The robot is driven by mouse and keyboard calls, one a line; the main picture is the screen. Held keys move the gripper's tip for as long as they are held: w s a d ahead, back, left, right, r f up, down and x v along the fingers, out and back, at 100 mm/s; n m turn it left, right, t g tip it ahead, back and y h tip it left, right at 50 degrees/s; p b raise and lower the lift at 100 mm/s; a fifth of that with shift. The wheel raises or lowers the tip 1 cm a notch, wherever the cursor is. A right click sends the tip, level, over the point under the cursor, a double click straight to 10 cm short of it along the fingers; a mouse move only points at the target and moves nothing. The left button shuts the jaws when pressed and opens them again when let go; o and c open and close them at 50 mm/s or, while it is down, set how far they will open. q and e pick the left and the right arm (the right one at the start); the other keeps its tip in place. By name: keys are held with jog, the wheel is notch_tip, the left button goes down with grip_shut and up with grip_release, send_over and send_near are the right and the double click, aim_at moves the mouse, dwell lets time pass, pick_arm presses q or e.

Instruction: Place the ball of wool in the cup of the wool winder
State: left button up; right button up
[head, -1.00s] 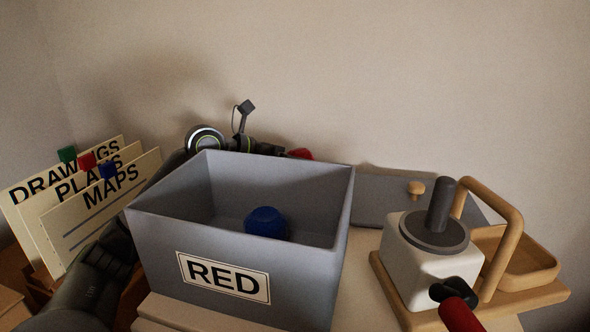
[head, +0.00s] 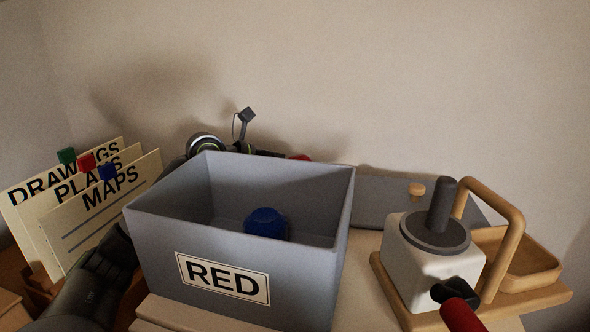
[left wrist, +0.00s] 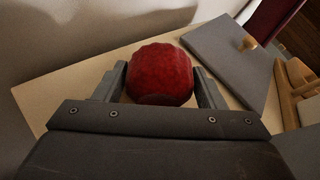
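A red ball of wool (left wrist: 160,75) sits between the two fingers of my left gripper (left wrist: 161,80) in the left wrist view, with the fingers close against both sides. In the head view only a sliver of red (head: 299,157) shows over the grey bin's back rim; most of the gripper is hidden behind the bin. The wool winder (head: 432,262) stands at the right: a white block with a dark disc and post, a red-handled crank and a wooden arch on a wooden base. A wooden cup-like tray (head: 541,267) is at its right. My right gripper is not in view.
A grey bin (head: 318,275) labelled RED stands in front of my left gripper, with a blue ball (head: 265,223) inside. A grey panel with a wooden knob (head: 416,189) lies behind the winder. Upright labelled folders (head: 100,200) stand at the left. A wall closes the back.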

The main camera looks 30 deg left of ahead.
pick_arm(q)
jog(key=shift+o, duration=1.2)
